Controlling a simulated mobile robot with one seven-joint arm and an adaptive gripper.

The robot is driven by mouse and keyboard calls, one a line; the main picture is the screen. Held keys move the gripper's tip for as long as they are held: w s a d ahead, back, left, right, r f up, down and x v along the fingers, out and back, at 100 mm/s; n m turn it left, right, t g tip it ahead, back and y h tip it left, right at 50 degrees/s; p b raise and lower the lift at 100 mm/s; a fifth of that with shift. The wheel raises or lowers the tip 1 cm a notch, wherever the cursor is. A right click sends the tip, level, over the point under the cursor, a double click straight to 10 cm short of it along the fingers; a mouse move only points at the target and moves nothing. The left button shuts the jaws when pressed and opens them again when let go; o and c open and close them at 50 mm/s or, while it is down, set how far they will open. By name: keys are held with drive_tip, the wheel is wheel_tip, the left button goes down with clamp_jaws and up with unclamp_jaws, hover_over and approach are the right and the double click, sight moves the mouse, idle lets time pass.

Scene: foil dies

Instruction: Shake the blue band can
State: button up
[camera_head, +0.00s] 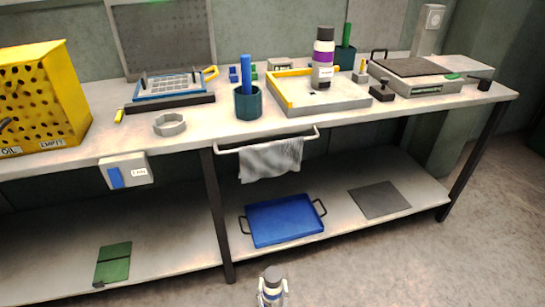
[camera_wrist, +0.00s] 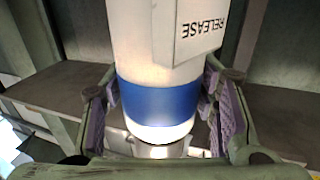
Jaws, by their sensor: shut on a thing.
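The blue band can is white with a wide blue band (camera_wrist: 160,103) and a label reading RELEASE, upside down in the wrist view. My gripper (camera_wrist: 163,112) is shut around it, with a purple-padded finger on each side of the band. In the head view the can (camera_head: 272,276) shows at the bottom edge, grey top up and roughly upright, in my gripper (camera_head: 272,292). It is in front of the bench, clear of its surfaces. Its lower part is cut off by the frame.
On the bench (camera_head: 390,112), a purple band can (camera_head: 323,60) stands in a yellow-edged tray (camera_head: 290,98). A cup (camera_head: 248,107) holds a blue-handled tool. A towel (camera_head: 270,160) hangs at the front, above a blue tray (camera_head: 285,222) on the shelf. Floor at right is clear.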

sight(272, 285)
wheel_tip(272, 285, up, 8)
drive_tip(key=shift+a+f, duration=0.1)
drive_tip(key=shift+a, duration=0.05)
wheel_tip(272, 285, down, 8)
wheel_tip(272, 285, up, 7)
drive_tip(key=shift+r, duration=0.4)
wheel_tip(272, 285, down, 7)
drive_tip(key=shift+f, duration=0.1)
drive_tip(key=shift+s, duration=0.1)
